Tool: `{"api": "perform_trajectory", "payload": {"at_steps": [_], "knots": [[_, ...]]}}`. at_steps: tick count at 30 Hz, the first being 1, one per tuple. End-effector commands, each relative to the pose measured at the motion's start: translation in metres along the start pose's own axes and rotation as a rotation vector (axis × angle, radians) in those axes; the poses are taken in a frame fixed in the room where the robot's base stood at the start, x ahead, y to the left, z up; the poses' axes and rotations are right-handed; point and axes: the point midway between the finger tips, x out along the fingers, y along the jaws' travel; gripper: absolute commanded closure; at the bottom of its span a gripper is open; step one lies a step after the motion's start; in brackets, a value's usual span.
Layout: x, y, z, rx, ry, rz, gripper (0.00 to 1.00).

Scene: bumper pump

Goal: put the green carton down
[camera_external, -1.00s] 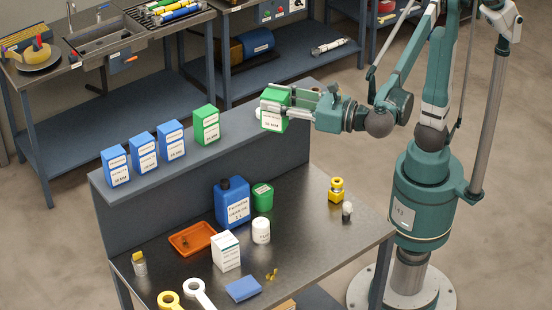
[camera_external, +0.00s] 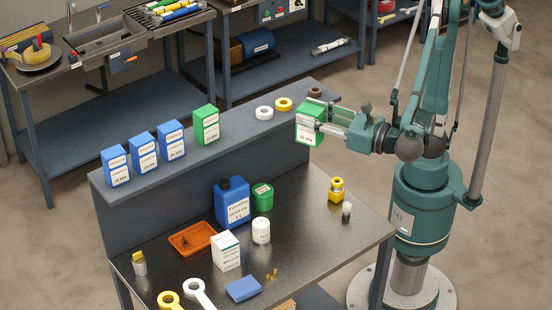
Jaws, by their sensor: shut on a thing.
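The green carton (camera_external: 309,127) with a white label is held upright in my gripper (camera_external: 320,121), which is shut on it. The carton is at the right end of the raised shelf (camera_external: 245,134), around its front edge. I cannot tell whether its base touches anything. A second green carton (camera_external: 207,125) stands on the shelf to the left, apart from my gripper. The fingers hide part of the held carton's right side.
Three blue cartons (camera_external: 143,153) stand at the shelf's left. On the bench below are a blue bottle (camera_external: 232,203), a green jar (camera_external: 263,197) and an orange tray (camera_external: 192,239).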

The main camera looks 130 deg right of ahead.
Motion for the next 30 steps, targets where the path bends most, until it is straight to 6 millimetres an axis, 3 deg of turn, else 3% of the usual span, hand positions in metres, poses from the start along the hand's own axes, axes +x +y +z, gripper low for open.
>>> {"api": "perform_trajectory", "payload": {"at_steps": [7,30], "knots": [[0.000,0.000,-0.049,0.000,0.000,0.000,0.83],[0.000,0.001,-0.243,0.000,0.000,0.000,0.83]]}}
